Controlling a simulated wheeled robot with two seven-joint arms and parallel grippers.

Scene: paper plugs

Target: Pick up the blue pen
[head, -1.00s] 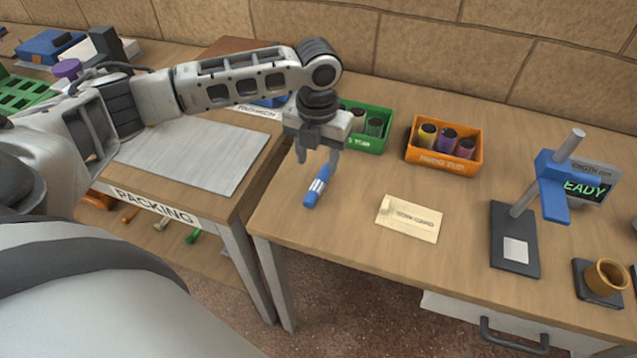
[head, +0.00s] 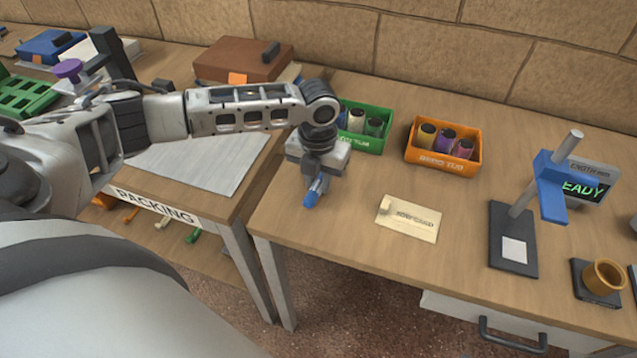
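The blue pen (head: 312,197) lies on the right-hand table near its left front corner. Only its near blue end shows clearly; the rest is hidden under my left gripper (head: 317,183). My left gripper is low over the pen, pointing down, with its fingertips at the pen's sides. The palm and wrist cover most of the fingers, so I cannot tell whether they are closed on the pen. My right gripper is not in view.
A green bin (head: 366,126) and an orange bin (head: 443,146) with small cylinders stand behind. A cream card (head: 408,219) lies to the right, then a blue-armed stand (head: 551,188) and a brown cup (head: 604,277). The packing table (head: 221,205) is at left.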

